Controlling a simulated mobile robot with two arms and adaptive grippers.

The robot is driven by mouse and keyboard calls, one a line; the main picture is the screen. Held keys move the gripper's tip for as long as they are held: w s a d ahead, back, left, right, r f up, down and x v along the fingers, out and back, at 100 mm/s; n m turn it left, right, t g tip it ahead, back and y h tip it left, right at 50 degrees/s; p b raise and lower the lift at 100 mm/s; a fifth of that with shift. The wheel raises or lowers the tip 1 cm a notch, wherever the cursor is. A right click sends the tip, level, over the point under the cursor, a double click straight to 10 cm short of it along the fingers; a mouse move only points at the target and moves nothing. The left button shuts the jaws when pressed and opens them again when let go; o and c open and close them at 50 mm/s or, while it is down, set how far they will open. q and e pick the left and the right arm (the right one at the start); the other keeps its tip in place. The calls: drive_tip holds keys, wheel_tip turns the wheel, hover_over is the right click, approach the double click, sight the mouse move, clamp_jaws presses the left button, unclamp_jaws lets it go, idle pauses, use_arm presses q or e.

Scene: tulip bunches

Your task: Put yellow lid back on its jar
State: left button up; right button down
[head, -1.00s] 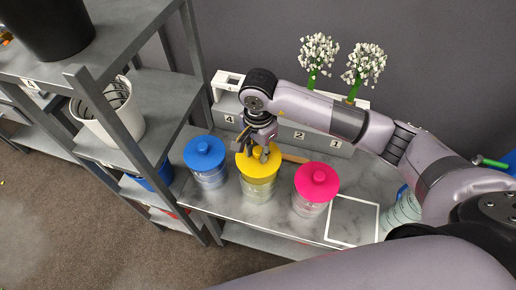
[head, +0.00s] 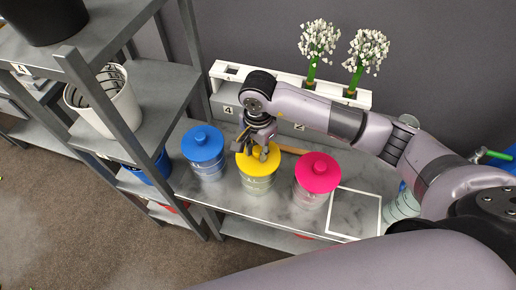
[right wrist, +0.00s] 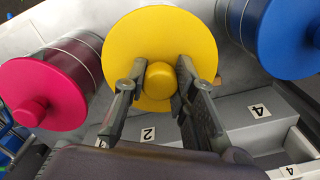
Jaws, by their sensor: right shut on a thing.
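The yellow lid (head: 258,173) is level over its clear jar (head: 258,187), which stands on the grey shelf between the blue-lidded and pink-lidded jars. The lid appears to rest on the jar's rim or very close to it; I cannot tell whether it touches all round. My right gripper (head: 259,153) is above the lid, shut on its knob. In the right wrist view, the two fingers stand on either side of the yellow knob (right wrist: 160,78), and the lid (right wrist: 160,30) hides the jar. My left gripper is not in view.
The blue-lidded jar (head: 203,145) is close on the left and the pink-lidded jar (head: 318,172) close on the right. A white outlined square (head: 353,213) lies empty at right. White flowers (head: 319,40) stand behind. A shelving post (head: 107,120) rises at left.

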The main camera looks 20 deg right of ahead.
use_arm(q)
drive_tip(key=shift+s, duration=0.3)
use_arm(e)
drive_tip(key=c, duration=1.2)
unclamp_jaws()
drive_tip(key=shift+c, duration=0.2)
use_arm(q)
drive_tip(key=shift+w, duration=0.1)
use_arm(e)
wheel_tip(320, 180, up, 12)
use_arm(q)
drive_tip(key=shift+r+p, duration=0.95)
use_arm(e)
wheel_tip(320, 180, up, 6)
